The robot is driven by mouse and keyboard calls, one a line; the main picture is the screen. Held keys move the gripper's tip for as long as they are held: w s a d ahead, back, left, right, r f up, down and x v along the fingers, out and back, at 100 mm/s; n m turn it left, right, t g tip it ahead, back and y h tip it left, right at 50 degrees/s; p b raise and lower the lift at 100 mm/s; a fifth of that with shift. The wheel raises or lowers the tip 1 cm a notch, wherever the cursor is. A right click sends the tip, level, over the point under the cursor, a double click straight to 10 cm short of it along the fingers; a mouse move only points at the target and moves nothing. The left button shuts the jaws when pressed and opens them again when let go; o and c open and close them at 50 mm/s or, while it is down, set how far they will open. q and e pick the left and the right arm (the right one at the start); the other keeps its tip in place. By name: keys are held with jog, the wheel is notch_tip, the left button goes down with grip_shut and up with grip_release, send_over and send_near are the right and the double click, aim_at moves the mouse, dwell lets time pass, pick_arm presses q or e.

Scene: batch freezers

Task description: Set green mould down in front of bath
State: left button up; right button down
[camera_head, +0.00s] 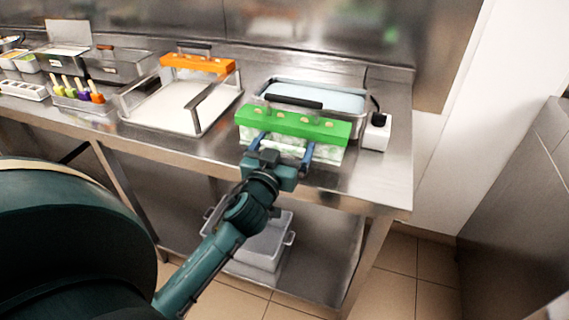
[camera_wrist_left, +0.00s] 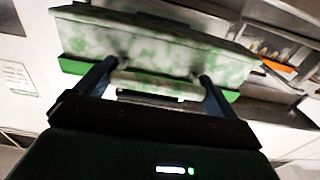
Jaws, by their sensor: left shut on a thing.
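The green mould (camera_head: 294,123) has a bright green top with several small pale spots and a frosty white-and-green body. My left gripper (camera_head: 283,147) is shut on its near side. The wrist view shows the mould's frosted body (camera_wrist_left: 150,45) across the top, with the blue fingers (camera_wrist_left: 158,85) around a pale bar along it. My right gripper is not in view.
A white box with a black top (camera_head: 376,132) stands right of the mould. To the left are a white tray with an orange-topped mould (camera_head: 197,64) and a rack of coloured pops (camera_head: 78,94). The steel table (camera_head: 385,178) is bare at its front right.

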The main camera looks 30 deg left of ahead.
pick_arm(q)
notch_tip(320, 180, down, 4)
jog(key=shift+r+b, duration=0.1)
jog(key=shift+b, duration=0.4)
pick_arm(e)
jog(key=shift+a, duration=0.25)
pick_arm(q)
jog(key=o, duration=1)
jog(key=shift+f, duration=0.3)
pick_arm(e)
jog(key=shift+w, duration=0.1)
pick_arm(q)
jog(key=shift+s+r, duration=0.1)
